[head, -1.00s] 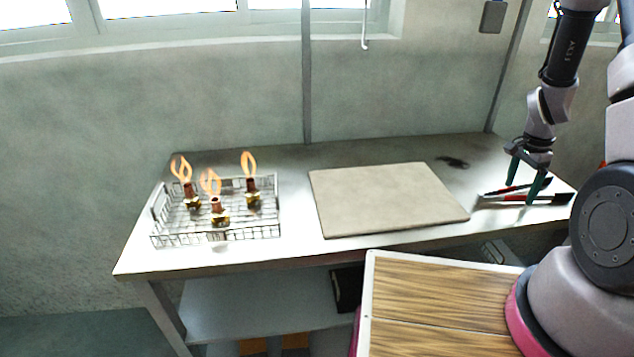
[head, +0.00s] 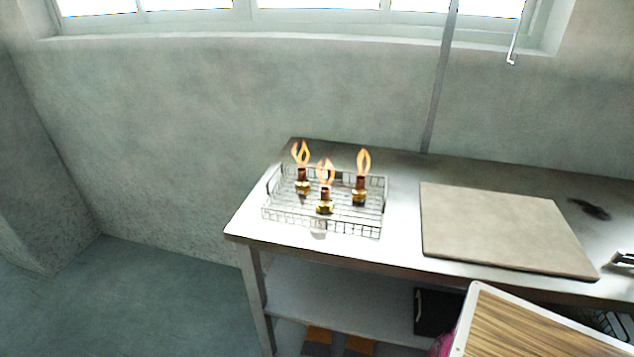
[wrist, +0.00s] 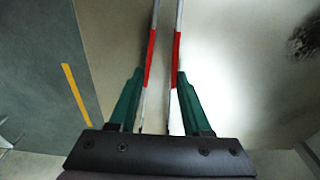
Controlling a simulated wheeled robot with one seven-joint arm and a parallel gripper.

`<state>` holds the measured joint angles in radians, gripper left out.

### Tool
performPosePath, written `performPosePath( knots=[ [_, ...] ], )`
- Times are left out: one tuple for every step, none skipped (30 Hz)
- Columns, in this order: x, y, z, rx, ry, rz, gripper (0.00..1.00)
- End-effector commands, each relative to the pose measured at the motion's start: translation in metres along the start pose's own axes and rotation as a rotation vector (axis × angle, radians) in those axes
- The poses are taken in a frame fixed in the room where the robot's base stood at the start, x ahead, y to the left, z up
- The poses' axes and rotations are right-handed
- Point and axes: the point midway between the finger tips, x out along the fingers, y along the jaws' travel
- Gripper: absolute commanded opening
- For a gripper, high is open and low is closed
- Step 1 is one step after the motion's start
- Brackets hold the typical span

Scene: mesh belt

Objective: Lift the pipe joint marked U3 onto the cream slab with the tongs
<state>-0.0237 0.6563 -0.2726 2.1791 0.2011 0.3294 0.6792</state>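Three brass-and-copper pipe joints, the left one (head: 302,183), the front one (head: 325,201) and the right one (head: 361,190), stand in a wire basket (head: 281,222). An orange flame shape rises above each. No U3 mark is readable, so I cannot tell which joint bears it. The cream slab (head: 505,228) lies flat to their right and is bare. In the wrist view the green fingers of my gripper (wrist: 161,85) press from both sides on the red-handled tongs (wrist: 151,55), whose two arms stand apart. The tongs' metal end (head: 622,260) shows at the head view's right edge; my gripper is outside that view.
The steel table (head: 402,225) has a clear strip between basket and slab. A dark patch (head: 590,209) lies behind the slab's right side. A wall and window stand behind the table. A lower shelf (head: 330,295) holds a dark object (head: 437,312).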

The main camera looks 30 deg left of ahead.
Motion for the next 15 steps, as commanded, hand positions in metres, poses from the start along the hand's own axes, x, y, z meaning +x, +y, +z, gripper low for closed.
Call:
performPosePath(
  knots=[
    [-0.008, -0.001, -0.001, -0.002, 0.003, -0.005, 0.44],
    [-0.013, -0.002, -0.001, -0.002, 0.003, -0.005, 0.44],
    [-0.019, -0.002, -0.002, -0.002, 0.003, -0.005, 0.44],
    [-0.024, -0.001, -0.002, -0.001, 0.003, -0.005, 0.44],
    [-0.028, -0.001, -0.003, 0.0, 0.002, -0.005, 0.44],
    [-0.034, -0.002, -0.003, -0.002, 0.003, -0.005, 0.44],
    [-0.039, -0.002, -0.004, -0.002, 0.002, -0.005, 0.44],
    [-0.043, -0.002, -0.004, -0.002, 0.003, -0.005, 0.44],
    [-0.049, -0.001, -0.005, -0.001, 0.002, -0.005, 0.44],
    [-0.054, -0.001, -0.005, -0.001, 0.002, -0.005, 0.44],
    [-0.058, -0.001, -0.006, -0.002, 0.002, -0.006, 0.44],
    [-0.064, -0.002, -0.006, -0.002, 0.002, -0.005, 0.44],
    [-0.069, -0.002, -0.007, -0.002, 0.003, -0.006, 0.44],
    [-0.073, -0.002, -0.007, -0.002, 0.002, -0.006, 0.44],
    [-0.079, -0.002, -0.008, -0.002, 0.002, -0.005, 0.44]
  ],
)
